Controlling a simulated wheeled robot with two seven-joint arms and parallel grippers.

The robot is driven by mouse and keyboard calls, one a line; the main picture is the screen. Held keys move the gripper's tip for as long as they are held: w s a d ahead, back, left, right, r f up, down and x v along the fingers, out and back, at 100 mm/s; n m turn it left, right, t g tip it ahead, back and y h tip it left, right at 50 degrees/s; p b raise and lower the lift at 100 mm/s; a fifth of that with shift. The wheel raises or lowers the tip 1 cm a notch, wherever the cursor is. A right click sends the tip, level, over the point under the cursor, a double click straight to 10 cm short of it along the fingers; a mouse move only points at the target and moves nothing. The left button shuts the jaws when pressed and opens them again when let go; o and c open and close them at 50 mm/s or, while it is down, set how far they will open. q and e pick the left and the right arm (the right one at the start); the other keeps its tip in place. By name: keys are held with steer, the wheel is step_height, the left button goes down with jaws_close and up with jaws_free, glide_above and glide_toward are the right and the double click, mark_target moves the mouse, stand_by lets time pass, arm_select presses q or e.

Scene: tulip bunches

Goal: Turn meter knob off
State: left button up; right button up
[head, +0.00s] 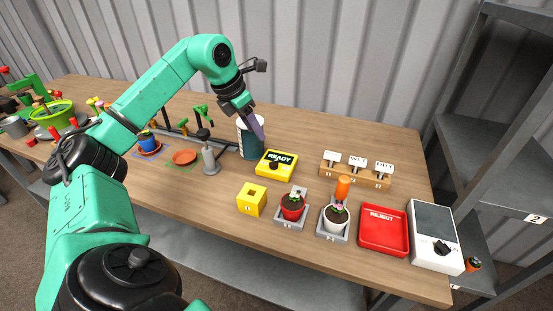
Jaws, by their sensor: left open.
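The meter is a white box with a grey top panel (434,222) at the right end of the table. Its black knob (440,248) sits on the front part, between small labels too blurred to read surely. The knob's exact setting is hard to tell. My left gripper (256,128) is open, pointing down over the middle of the table, beside a dark teal and white container (250,146). It is well to the left of the meter and far from the knob. My right gripper does not show.
A red REJECT tray (383,229) stands left of the meter. Grey shelves (490,130) stand right.

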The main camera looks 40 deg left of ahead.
mark_target(274, 161)
arm_select(q)
steer(key=x, duration=1.4)
steer(key=shift+w+d+p, duration=0.1)
steer(key=shift+d+p, duration=0.15)
steer(key=shift+p, duration=0.1)
steer(key=shift+r, duration=0.1)
jaws_close()
